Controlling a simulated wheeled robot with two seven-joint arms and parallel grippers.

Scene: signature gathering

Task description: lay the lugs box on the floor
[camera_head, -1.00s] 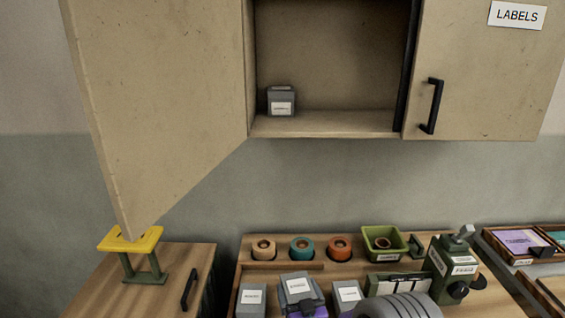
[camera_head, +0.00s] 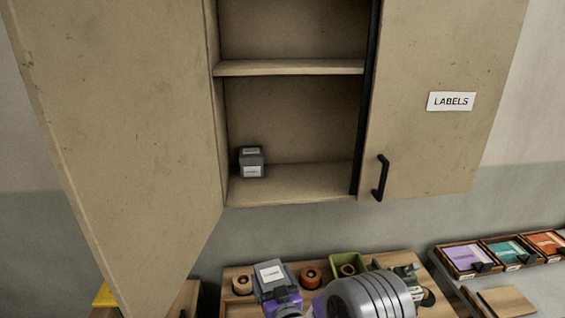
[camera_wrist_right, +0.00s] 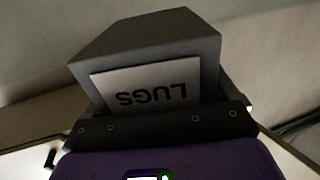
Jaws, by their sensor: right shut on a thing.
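The lugs box (camera_head: 271,273) is a grey box with a white label, low in the middle of the head view. In the right wrist view the lugs box (camera_wrist_right: 150,75) shows its label, reading LUGS upside down. My right gripper (camera_wrist_right: 160,128) is shut on it, its dark fingers across the box's near edge. In the head view the right gripper (camera_head: 281,296) and box appear over the wooden organizer. The open wall cabinet's bottom board (camera_head: 300,183) is above and behind them, apart from the box. My left gripper is not in view.
Another grey labelled box (camera_head: 250,162) stands at the left of the cabinet's lower compartment, with clear board to its right. A shelf (camera_head: 290,67) is above. The open door (camera_head: 110,130) swings out at left. The LABELS door (camera_head: 440,100) is shut. Tape rolls (camera_head: 311,277) sit below.

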